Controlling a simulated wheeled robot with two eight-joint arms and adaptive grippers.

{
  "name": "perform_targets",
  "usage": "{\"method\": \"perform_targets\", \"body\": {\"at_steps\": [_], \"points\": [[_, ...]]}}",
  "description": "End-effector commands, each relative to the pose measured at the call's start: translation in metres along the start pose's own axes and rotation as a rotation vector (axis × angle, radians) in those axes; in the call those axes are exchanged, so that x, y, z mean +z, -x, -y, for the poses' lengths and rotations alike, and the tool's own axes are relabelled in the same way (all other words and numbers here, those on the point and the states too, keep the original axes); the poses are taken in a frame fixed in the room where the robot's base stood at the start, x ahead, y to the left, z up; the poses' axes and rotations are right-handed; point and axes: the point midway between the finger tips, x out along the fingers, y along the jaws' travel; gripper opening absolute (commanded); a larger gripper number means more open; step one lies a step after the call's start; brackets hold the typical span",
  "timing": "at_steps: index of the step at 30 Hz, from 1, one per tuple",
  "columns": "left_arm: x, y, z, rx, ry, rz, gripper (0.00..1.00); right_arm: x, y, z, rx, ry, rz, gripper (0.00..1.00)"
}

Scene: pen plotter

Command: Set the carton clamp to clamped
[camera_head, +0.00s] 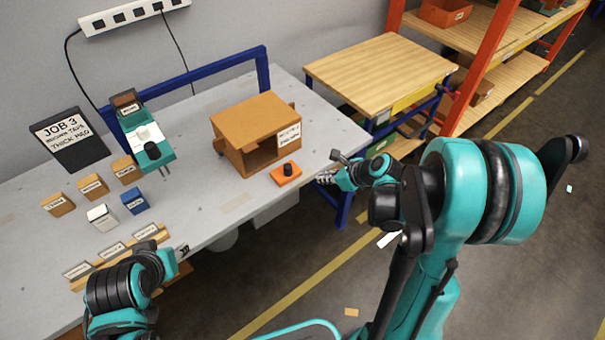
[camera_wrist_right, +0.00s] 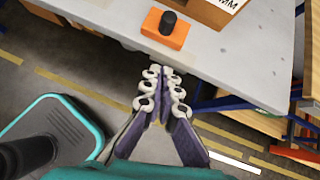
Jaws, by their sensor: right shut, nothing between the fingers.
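An orange block with a black knob, apparently the carton clamp (camera_head: 286,174), sits on the grey table near its front edge, just in front of the open brown carton (camera_head: 245,147). The clamp also shows at the top of the right wrist view (camera_wrist_right: 166,34), its knob upright. I cannot read its setting. My right gripper (camera_head: 326,178) is shut and empty, to the right of the clamp and apart from it, off the table's front edge. Its closed fingertips show in the wrist view (camera_wrist_right: 162,75). My left gripper (camera_head: 184,250) is at the table's front edge at lower left; its jaws are too small to judge.
A teal device with a black knob (camera_head: 142,143) stands on the table behind several small labelled blocks (camera_head: 92,187). A JOB 3 sign (camera_head: 69,141) stands at the left. A wooden-topped bench (camera_head: 380,68) and orange shelving (camera_head: 485,60) are at the right. Table space between device and carton is clear.

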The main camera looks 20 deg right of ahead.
Motion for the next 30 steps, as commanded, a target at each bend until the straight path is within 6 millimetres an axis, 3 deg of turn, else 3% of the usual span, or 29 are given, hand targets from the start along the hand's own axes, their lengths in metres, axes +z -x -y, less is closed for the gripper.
{"method": "perform_targets", "body": {"at_steps": [13,17,30], "points": [[0.0,0.0,0.0,0.0,0.0,0.0,0.4,-0.002,-0.003,0.002,0.003,-0.046,0.007,0.0],[0.003,-0.003,0.0,0.0,0.0,0.0,0.4,-0.002,-0.012,0.002,0.004,-0.044,0.007,0.0],[0.022,-0.03,0.0,0.0,0.0,0.0,0.4,-0.003,-0.101,0.001,0.005,-0.042,0.007,0.0]]}}
